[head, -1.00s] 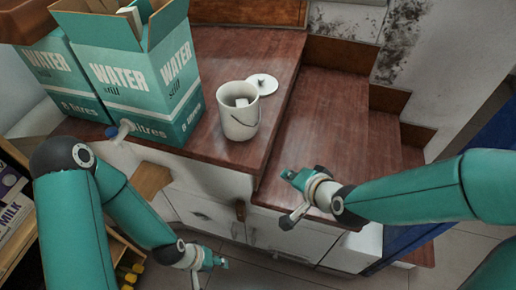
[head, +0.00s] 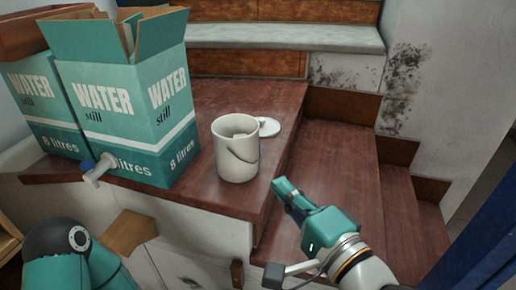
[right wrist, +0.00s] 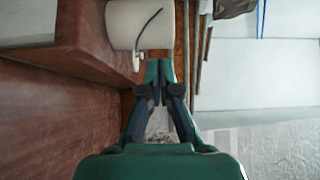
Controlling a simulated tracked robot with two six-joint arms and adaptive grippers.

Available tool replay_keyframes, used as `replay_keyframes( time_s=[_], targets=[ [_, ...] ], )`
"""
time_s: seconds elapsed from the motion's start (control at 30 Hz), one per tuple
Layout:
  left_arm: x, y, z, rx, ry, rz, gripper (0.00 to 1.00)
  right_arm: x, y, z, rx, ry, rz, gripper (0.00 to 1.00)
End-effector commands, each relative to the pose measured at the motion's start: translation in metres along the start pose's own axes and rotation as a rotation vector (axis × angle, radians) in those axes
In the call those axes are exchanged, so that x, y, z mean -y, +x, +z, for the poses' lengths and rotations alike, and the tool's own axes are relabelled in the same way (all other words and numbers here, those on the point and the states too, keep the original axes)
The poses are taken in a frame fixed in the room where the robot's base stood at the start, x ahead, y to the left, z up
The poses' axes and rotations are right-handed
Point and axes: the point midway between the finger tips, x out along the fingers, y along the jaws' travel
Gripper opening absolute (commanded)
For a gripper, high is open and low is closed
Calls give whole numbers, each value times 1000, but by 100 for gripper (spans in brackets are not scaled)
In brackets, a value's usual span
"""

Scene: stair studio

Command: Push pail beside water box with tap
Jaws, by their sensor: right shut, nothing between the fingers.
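The white pail (head: 236,148) stands upright on the brown wooden top, with its dark handle hanging down its side. Something pale shows inside it. The teal water box with the tap (head: 130,110) stands to its left, with a gap between them; the tap (head: 98,168) sticks out low at its front. My right gripper (head: 282,188) is shut and empty, to the right of the pail and a little nearer, apart from it. In the right wrist view the pail (right wrist: 135,25) shows just beyond the closed fingertips (right wrist: 159,64). My left gripper is out of view.
A second water box (head: 42,105) stands at far left. Wooden steps (head: 330,190) descend at right, below the top's edge. A pale bench ledge (head: 285,37) runs along the back.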

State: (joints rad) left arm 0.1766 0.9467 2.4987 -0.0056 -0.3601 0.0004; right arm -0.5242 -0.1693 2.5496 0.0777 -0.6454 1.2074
Motion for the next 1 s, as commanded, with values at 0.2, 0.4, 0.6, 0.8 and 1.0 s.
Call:
replay_keyframes(
  time_s=[0.2, 0.4, 0.6, 0.8, 1.0],
  targets=[
    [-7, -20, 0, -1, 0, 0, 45, 0, 36, 1, 3, 1, 4, 0],
    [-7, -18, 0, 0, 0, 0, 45, -2, 74, 0, 2, 1, 2, 0],
    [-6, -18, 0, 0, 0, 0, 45, -1, 98, 0, 2, 0, 1, 0],
    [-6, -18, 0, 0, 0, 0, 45, 0, 106, 0, 1, 0, 1, 0],
    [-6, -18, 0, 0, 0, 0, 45, 0, 106, 0, 1, 0, 1, 0]
  ],
)
